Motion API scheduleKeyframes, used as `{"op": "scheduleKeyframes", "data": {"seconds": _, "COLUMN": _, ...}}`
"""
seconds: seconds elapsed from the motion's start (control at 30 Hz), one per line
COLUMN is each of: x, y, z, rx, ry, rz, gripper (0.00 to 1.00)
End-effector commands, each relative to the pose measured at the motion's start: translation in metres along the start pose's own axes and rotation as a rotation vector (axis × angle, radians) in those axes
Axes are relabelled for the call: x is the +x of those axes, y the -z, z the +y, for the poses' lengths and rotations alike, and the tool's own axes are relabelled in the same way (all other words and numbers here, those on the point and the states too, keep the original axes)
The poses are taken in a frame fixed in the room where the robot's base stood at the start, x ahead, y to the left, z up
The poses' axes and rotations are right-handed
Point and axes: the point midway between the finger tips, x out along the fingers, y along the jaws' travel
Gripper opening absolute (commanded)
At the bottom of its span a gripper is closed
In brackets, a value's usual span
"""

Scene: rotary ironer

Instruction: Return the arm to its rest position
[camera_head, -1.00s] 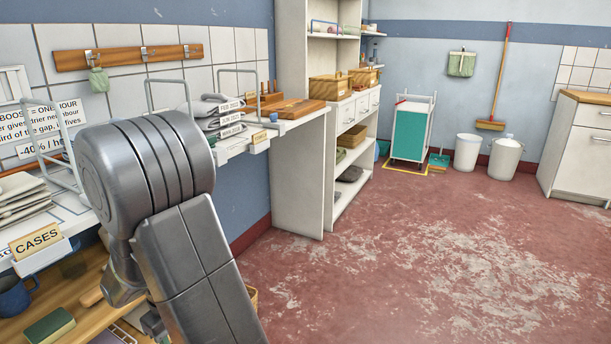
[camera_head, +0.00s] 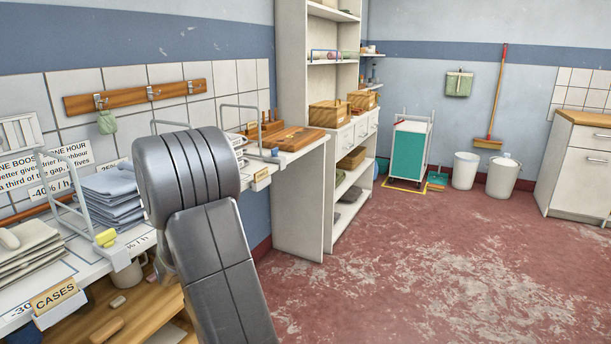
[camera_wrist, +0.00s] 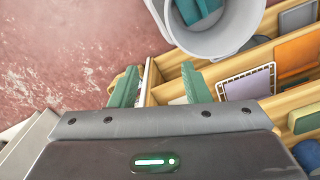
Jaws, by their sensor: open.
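My arm (camera_head: 205,225) rises in the lower middle of the head view, in front of the shelf with folded linen; my gripper is hidden there. In the wrist view my gripper (camera_wrist: 160,85) shows two green fingers spread apart with nothing between them. Beyond the fingers are the edge of a wooden shelf (camera_wrist: 175,62) and the red floor (camera_wrist: 60,50). The fingers look close to the wooden edge, but I cannot tell whether they touch it.
A grey bucket (camera_wrist: 240,40) with teal contents stands beyond the fingers. A white shelf unit (camera_head: 298,200) stands behind my arm. The red floor (camera_head: 420,270) to the right is clear.

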Motion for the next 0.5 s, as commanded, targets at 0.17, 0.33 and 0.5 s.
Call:
{"op": "scheduleKeyframes", "data": {"seconds": 0.17, "x": -0.021, "y": 0.001, "z": 0.022, "rx": 0.062, "ry": 0.000, "rz": -0.001, "gripper": 0.43}}
{"op": "scheduleKeyframes", "data": {"seconds": 0.33, "x": -0.037, "y": 0.002, "z": 0.041, "rx": 0.119, "ry": 0.000, "rz": 0.000, "gripper": 0.43}}
{"op": "scheduleKeyframes", "data": {"seconds": 0.5, "x": -0.051, "y": 0.001, "z": 0.061, "rx": 0.175, "ry": 0.000, "rz": -0.001, "gripper": 0.43}}
